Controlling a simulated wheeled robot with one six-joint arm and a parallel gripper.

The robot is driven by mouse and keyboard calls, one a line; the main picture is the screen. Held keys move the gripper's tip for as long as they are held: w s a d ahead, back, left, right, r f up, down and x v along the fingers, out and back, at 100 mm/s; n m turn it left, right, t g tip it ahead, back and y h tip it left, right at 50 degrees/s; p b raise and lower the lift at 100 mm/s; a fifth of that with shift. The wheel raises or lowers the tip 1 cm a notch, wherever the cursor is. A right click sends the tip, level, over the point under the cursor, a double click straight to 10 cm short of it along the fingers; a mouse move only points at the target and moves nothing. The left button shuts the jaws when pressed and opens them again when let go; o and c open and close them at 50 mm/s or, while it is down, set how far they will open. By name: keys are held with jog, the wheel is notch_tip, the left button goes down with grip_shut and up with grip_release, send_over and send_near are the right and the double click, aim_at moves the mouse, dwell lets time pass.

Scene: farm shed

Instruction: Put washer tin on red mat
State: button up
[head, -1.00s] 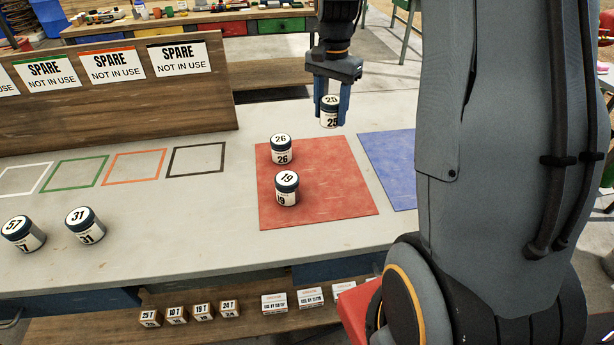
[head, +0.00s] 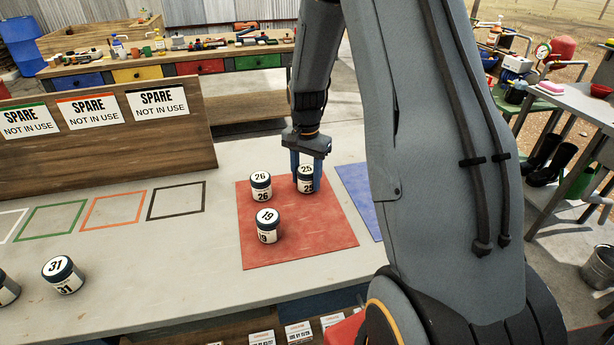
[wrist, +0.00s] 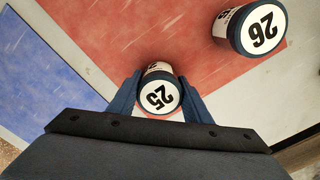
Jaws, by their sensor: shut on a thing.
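The red mat (head: 316,238) lies on the bench. My gripper (head: 306,177) is shut on tin 25 (head: 306,186), a white tin with a dark lid, over the back right part of the mat. The wrist view also shows tin 25 (wrist: 158,95) between my two fingers (wrist: 157,100). Its base looks at or just above the mat; I cannot tell whether it touches. Tin 26 (head: 261,187) stands on the mat to the left, and tin 19 (head: 267,226) stands nearer the front. Tin 26 is also in the wrist view (wrist: 250,30). No label reading "washer" is legible.
Tin 31 (head: 63,275) stands on the bench at left, with another tin (head: 8,289) cut off at the edge. A blue mat (head: 357,196) lies right of the red one. Empty coloured outlines and a board with SPARE signs (head: 158,101) are at left.

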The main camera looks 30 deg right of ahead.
aim_at(306, 169)
jog(key=shift+f, duration=0.15)
jog(key=o, duration=1.1)
notch_tip(306, 169, up, 12)
jog(key=b, duration=0.3)
jog(key=shift+s+a, duration=0.1)
jog(key=shift+s, duration=0.05)
jog(key=s+a+f+n, duration=0.2)
jog(key=s+a+n, duration=0.3)
jog(key=s, duration=0.5)
jog(key=s+a+f+n, duration=0.3)
jog(key=s+a+n, duration=0.3)
jog(key=s, duration=0.3)
jog(key=shift+s+a+f+t, duration=0.15)
jog(key=shift+s+t, duration=0.2)
jog(key=shift+t, duration=0.05)
